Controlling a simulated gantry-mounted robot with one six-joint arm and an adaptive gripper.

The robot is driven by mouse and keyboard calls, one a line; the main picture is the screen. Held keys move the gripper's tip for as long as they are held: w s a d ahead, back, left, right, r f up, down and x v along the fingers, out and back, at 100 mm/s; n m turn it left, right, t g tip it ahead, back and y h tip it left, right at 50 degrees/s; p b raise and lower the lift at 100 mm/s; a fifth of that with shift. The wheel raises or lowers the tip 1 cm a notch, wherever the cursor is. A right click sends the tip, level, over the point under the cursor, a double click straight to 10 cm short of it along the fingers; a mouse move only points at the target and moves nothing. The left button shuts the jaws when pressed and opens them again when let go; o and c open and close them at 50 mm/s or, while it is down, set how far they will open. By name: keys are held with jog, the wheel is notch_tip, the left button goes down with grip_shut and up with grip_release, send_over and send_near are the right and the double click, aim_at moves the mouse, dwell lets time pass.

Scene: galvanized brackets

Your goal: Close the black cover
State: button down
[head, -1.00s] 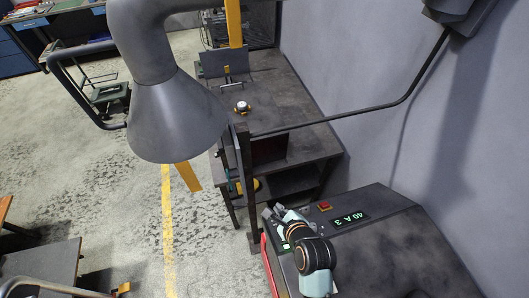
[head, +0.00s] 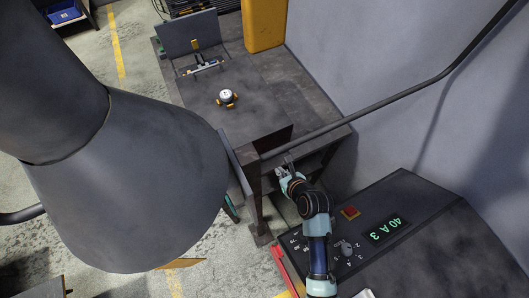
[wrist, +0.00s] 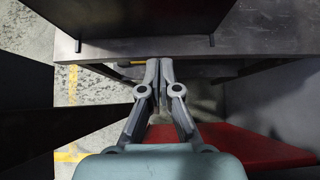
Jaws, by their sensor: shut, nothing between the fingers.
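No part is plainly marked as the black cover. A dark upright plate (head: 270,147) stands at the near edge of the workbench, and a dark panel also fills the top of the wrist view (wrist: 130,14). I cannot tell whether either is the cover. My gripper (head: 284,168) is by the near edge of the bench, just below that plate. In the wrist view my gripper (wrist: 160,66) has its fingertips together and empty, pointing at the bench edge. Contact with the bench cannot be made out.
A welding machine (head: 430,243) with a lit display, red button and knob stands lower right. The bench (head: 290,88) holds a small round device (head: 227,96) and an upright grey panel (head: 187,34). A large grey hood (head: 130,180) fills the left. A dark pipe (head: 400,95) crosses the right.

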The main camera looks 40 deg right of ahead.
jog(key=b, duration=0.2)
send_near(264, 152)
notch_tip(264, 152, down, 3)
jog(key=w, duration=0.2)
jog(key=w+f, duration=0.1)
jog(key=shift+w+d, duration=0.3)
jog(key=shift+d, duration=0.1)
jog(key=shift+w+d, duration=0.15)
jog(key=shift+w, duration=0.3)
jog(key=shift+d, duration=0.1)
